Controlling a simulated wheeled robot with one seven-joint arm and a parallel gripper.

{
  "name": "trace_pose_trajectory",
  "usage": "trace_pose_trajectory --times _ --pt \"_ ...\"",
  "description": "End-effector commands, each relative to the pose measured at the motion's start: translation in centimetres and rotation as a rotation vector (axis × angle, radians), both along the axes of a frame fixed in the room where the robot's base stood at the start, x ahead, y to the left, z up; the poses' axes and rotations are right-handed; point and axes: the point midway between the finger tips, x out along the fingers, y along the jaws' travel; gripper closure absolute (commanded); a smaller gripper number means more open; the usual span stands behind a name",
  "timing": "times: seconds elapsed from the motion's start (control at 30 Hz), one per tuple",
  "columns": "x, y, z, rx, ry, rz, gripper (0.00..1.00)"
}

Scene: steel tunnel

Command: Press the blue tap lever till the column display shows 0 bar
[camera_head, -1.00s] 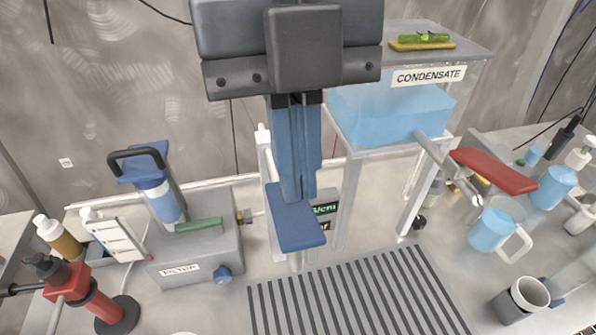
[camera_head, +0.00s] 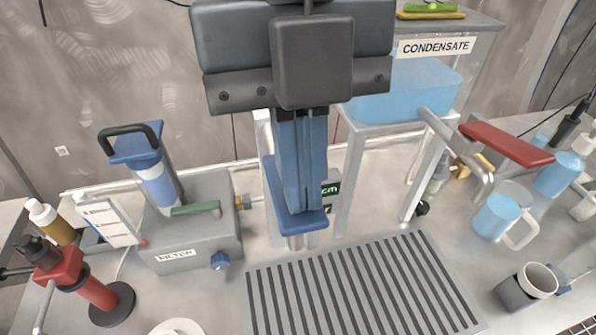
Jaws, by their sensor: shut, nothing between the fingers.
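The blue tap lever (camera_head: 296,223) sits at the centre, above the back edge of the slotted drain grate. My gripper (camera_head: 303,208) comes down from above with its blue fingers shut and empty. The fingertips are at the lever and seem to touch its top, hiding part of it. The column (camera_head: 263,140) stands behind my gripper and is mostly hidden. A small dark display (camera_head: 331,189) with green characters shows just right of the fingers. Its reading is partly covered, and I cannot read 0 bar on it.
The slotted grate (camera_head: 350,285) lies in front. Left is a grey box (camera_head: 190,235) with a green lever and blue-topped cylinder. Right is the CONDENSATE tank (camera_head: 400,100) with a red lever (camera_head: 506,144), a jug (camera_head: 497,217) and a cup (camera_head: 527,285).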

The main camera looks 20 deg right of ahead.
Motion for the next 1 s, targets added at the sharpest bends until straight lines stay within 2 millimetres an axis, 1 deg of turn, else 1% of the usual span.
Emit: trace_pose_trajectory --times 0.03,0.17,0.2,0.23,1.0 --pt "-0.14 -0.02 -1.0 -0.002 -0.002 0.0 1.0" --pt "-0.44 0.05 -1.44 -0.002 -0.002 0.001 1.0" --pt "-0.45 0.08 -0.68 -0.001 0.001 0.001 1.0" --pt "-0.45 0.08 -0.63 -0.001 0.001 0.001 1.0" --pt "-0.44 0.08 -0.66 0.0 0.002 0.001 1.0"
